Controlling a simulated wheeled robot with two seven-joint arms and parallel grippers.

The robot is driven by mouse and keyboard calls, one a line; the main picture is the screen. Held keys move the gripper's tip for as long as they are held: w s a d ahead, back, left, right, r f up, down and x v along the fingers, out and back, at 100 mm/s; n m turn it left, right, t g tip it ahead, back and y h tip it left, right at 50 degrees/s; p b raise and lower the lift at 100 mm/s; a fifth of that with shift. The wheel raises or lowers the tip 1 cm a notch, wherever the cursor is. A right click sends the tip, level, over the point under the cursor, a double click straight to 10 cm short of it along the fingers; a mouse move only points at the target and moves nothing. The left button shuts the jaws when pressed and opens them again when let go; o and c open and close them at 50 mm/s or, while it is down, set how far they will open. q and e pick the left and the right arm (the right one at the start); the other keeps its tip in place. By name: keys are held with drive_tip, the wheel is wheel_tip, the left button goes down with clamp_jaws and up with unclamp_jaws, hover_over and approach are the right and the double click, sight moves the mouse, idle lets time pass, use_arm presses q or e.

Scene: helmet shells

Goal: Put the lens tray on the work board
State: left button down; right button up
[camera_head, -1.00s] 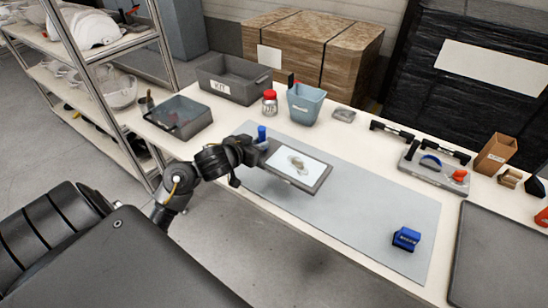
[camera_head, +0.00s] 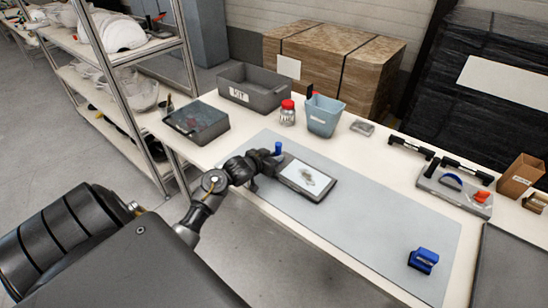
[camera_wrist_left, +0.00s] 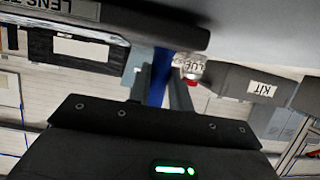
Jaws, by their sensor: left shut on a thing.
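The lens tray (camera_head: 322,195) is a dark grey rectangle with a white inset bearing a small lens-like piece. My left gripper (camera_head: 268,163) is at its left end, shut on its upright blue handle (camera_head: 277,149). In the left wrist view the blue handle (camera_wrist_left: 158,80) stands between the two fingers, and the tray (camera_wrist_left: 140,28) shows upside down with part of its label. The tray is over the left part of the light grey board (camera_head: 385,225) on the table. I cannot tell whether it touches that surface. My right gripper is out of view.
A KIT bin (camera_head: 262,98), a red-lidded jar (camera_head: 287,115) and a blue-grey bin (camera_head: 323,118) stand behind. A blue block (camera_head: 423,261) sits near the board's right end. A dark flat panel (camera_head: 505,275) lies farther right. The board's middle is clear.

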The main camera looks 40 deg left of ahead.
use_arm(q)
drive_tip(key=shift+f, duration=0.2)
drive_tip(key=shift+f, duration=0.1)
drive_tip(key=c, duration=1.3)
unclamp_jaws()
drive_tip(key=shift+s+r, duration=0.25)
drive_tip(key=shift+s, duration=0.05)
drive_tip(key=v, duration=1.1)
drive_tip(key=shift+s+r, duration=0.1)
drive_tip(key=shift+s, duration=0.15)
drive_tip(key=shift+d, duration=0.1)
